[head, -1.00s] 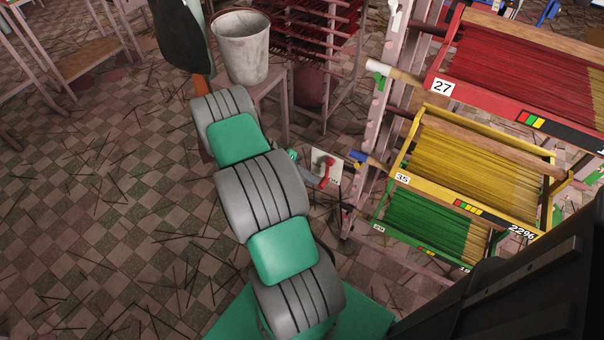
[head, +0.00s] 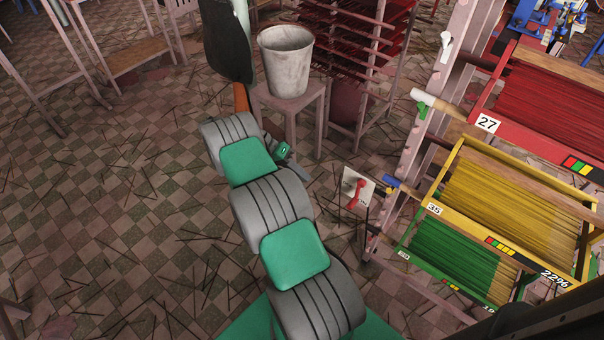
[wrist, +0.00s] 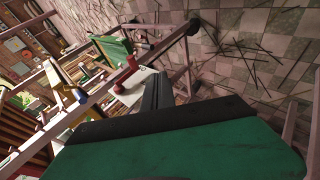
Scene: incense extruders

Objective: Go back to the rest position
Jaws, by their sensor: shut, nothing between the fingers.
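My gripper (head: 299,170) shows only in part in the head view, beyond my grey and green arm links, which hide much of it. In the wrist view its dark fingers (wrist: 157,92) are together with nothing between them. It is in the air over the tiled floor, left of a small white panel (head: 358,188) with a red lever (head: 354,193). The red lever also shows in the wrist view (wrist: 125,75), just left of the fingers. I see no contact between the gripper and anything.
A rack on the right holds a red tray (head: 486,123), a yellow tray (head: 434,209) and a green tray (head: 404,256) of sticks. A white bucket (head: 286,68) stands on a stool (head: 312,103). Tiled floor (head: 120,200) with scattered sticks lies open at left.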

